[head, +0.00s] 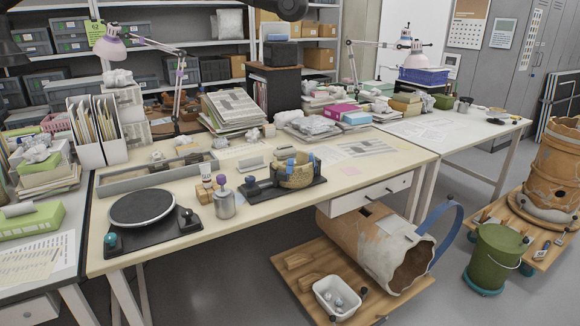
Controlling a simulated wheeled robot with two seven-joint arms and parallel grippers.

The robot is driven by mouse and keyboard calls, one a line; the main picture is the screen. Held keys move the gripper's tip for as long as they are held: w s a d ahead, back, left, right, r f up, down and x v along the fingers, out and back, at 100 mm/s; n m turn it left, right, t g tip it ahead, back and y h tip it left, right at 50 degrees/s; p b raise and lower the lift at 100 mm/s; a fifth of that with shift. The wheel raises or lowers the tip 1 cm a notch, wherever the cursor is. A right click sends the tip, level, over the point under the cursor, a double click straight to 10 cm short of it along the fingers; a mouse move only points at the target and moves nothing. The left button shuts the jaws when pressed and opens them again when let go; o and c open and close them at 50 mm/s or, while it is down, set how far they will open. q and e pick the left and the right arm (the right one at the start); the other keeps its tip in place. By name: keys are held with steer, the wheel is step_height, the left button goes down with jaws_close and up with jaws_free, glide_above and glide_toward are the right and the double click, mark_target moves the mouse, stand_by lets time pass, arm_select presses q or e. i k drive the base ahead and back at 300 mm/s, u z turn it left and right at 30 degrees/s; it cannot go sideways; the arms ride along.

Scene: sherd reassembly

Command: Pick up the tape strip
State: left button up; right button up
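I cannot make out a loose tape strip with certainty. Small blue patches (291,163), possibly tape, show on a tan pot (299,178) that stands on a dark base (285,193) near the front of the main table. Neither of my grippers can be recognised in the head view.
A black turntable (142,207) lies at the table's (345,185) front left, by a long grey tray (150,178). Papers and stacks fill the back. A large broken jar (385,243) with a blue strap (447,235) lies on a low wooden platform (300,275). A green bucket (497,258) stands right.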

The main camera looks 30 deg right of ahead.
mark_target(290, 161)
steer(key=z, duration=0.65)
steer(key=i, duration=1.7)
steer(key=u, duration=0.5)
